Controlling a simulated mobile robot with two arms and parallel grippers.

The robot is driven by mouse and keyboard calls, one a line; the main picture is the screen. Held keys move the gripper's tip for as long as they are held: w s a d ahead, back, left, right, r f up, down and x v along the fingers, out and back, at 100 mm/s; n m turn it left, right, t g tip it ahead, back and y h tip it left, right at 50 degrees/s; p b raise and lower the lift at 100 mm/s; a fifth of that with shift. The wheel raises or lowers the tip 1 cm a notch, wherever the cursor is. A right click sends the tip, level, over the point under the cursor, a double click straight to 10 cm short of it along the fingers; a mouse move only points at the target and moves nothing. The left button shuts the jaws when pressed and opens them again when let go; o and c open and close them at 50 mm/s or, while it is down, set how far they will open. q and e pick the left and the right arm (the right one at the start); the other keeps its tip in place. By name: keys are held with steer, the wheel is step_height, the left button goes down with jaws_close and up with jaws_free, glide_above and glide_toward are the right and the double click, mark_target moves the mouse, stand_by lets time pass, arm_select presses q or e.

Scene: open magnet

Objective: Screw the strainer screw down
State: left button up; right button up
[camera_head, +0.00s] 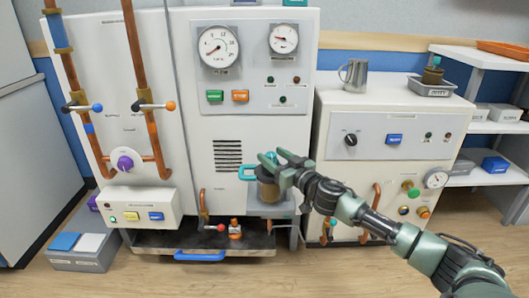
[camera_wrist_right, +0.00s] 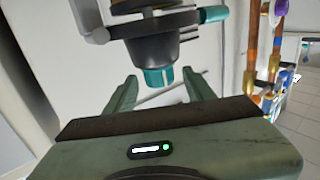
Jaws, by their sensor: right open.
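The strainer (camera_head: 268,190) is a dark cylinder on the front of the middle cabinet, with a teal handle (camera_head: 247,173) at its left. Its teal screw (camera_wrist_right: 158,78) points toward my right gripper in the right wrist view, below a dark conical cap (camera_wrist_right: 153,50). My right gripper (camera_head: 273,160) is at the top of the strainer and partly hides it. In the right wrist view the fingers (camera_wrist_right: 160,82) are open and apart, with the screw between their tips. I cannot tell whether either finger touches it. My left gripper is not in view.
Copper pipes (camera_head: 151,120) with valve levers run down the left panel. A red-handled valve (camera_head: 219,228) and a small orange-topped item (camera_head: 235,229) are below the strainer. The right cabinet (camera_head: 397,100) is close to my arm.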

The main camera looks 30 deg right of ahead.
steer(key=shift+w+a+b, duration=0.15)
steer(key=shift+w+b, duration=0.15)
steer(key=shift+w, duration=1.9)
jaws_close()
